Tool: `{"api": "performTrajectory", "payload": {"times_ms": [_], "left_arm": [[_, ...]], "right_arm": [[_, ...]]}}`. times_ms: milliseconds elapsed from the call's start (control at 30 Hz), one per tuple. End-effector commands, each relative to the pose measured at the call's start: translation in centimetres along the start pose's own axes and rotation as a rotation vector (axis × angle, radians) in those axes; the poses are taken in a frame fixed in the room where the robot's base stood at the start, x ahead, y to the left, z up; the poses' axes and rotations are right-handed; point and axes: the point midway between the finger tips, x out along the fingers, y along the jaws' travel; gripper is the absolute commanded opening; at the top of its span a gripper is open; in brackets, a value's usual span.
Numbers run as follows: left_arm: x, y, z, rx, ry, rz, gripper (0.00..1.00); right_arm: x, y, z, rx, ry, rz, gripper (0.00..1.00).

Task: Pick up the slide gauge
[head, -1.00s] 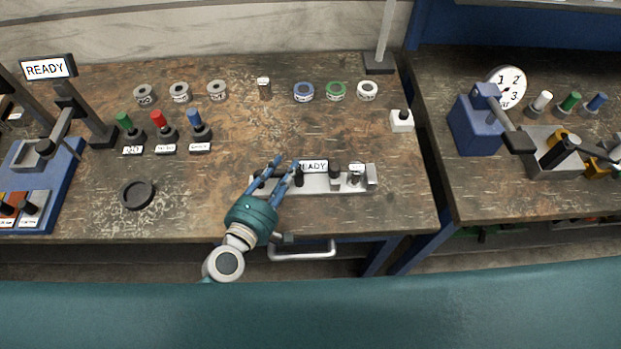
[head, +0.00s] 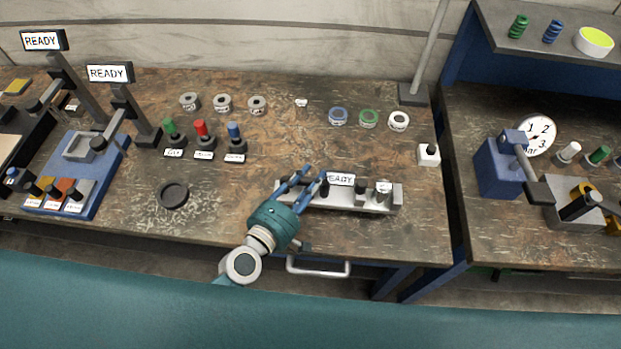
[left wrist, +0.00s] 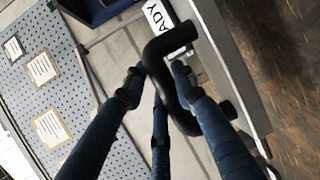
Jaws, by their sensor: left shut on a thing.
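The slide gauge appears to be the long silver rail (head: 335,199) with a READY sign and several dark knobs. It lies along the front of the middle bench in the head view. My left gripper (head: 313,177) is at the gauge's left end. In the left wrist view my left gripper's blue fingers (left wrist: 157,82) are shut around a bent black handle (left wrist: 160,72) on the silver body (left wrist: 222,58). The fingers hide part of the handle. The gauge appears to rest on the bench. My right gripper is not in view.
A black ring dish (head: 173,195) lies left of the gauge. Coloured-handled tools (head: 203,134) and several small rings (head: 338,116) stand behind it. A white block (head: 428,155) is at the right edge. A blue fixture (head: 75,180) stands at far left.

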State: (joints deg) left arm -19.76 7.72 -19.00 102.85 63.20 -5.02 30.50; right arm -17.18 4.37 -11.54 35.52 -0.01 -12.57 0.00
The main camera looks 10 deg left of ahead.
Motion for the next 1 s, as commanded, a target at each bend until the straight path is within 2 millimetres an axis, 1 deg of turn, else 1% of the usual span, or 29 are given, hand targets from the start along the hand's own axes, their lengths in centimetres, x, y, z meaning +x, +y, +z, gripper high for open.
{"api": "performTrajectory", "payload": {"times_ms": [33,267,367,467,500,600,700,867,1000], "left_arm": [[-0.3,2.9,0.1,-0.009,0.002,0.014,0.00],[-1.1,7.2,0.4,-0.010,0.002,0.014,0.00],[-1.1,8.3,0.6,-0.019,0.004,0.024,0.00],[-1.6,9.7,0.5,-0.016,0.007,0.018,0.00],[-1.6,10.6,0.7,-0.015,0.003,0.022,0.00],[-2.0,12.1,0.7,-0.015,0.005,0.019,0.00],[-2.2,13.2,0.9,-0.012,0.001,0.019,0.00],[-2.5,14.4,0.9,-0.010,0.002,0.018,0.00],[-2.6,14.7,0.9,-0.012,0.001,0.015,0.00]], "right_arm": [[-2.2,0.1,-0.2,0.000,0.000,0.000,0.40],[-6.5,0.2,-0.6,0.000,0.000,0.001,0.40],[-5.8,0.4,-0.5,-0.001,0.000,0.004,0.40],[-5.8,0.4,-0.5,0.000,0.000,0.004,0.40],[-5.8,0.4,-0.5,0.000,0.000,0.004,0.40],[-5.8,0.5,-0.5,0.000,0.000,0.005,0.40],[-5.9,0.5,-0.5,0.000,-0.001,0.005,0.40],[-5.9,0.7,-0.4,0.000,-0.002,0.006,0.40],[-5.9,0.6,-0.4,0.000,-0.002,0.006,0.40]]}}
